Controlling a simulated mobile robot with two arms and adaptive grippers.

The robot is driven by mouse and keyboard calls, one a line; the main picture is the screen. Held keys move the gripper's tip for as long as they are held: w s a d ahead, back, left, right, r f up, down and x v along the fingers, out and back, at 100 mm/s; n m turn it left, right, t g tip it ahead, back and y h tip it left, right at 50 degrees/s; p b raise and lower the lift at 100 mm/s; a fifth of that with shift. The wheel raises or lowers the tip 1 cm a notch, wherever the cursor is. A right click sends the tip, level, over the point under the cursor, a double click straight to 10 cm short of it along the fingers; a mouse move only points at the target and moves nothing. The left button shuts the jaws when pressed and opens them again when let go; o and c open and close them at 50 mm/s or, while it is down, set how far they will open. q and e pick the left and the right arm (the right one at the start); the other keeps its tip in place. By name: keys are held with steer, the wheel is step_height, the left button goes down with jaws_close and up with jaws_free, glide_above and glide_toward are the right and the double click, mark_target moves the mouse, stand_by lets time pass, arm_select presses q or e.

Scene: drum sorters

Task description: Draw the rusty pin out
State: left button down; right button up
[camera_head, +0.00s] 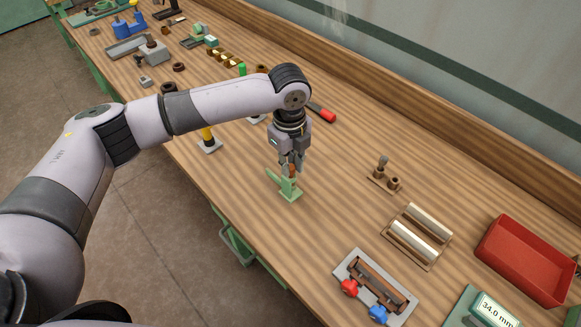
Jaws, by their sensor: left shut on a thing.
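My left gripper (292,163) points down over a small green fixture (287,189) on the wooden bench. It is shut on a rusty orange-brown piece, the rusty pin (292,171), of which only a little shows between the fingers. The pin is right above or in the green fixture; I cannot tell how deep it sits. The fingers hide most of it. My right gripper is not in view.
Right of the gripper stand a brown plate with small posts (385,176), a rack with two pale rollers (415,235) and a red tray (527,260). A fixture with red and blue knobs (374,287) is at the front. A red-handled tool (322,112) lies behind.

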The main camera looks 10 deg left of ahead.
arm_select(q)
step_height(320, 180, up, 19)
steer(key=b, duration=0.2)
steer(key=shift+f+b, duration=0.15)
steer(key=shift+b, duration=0.15)
steer(key=shift+a+f, duration=0.1)
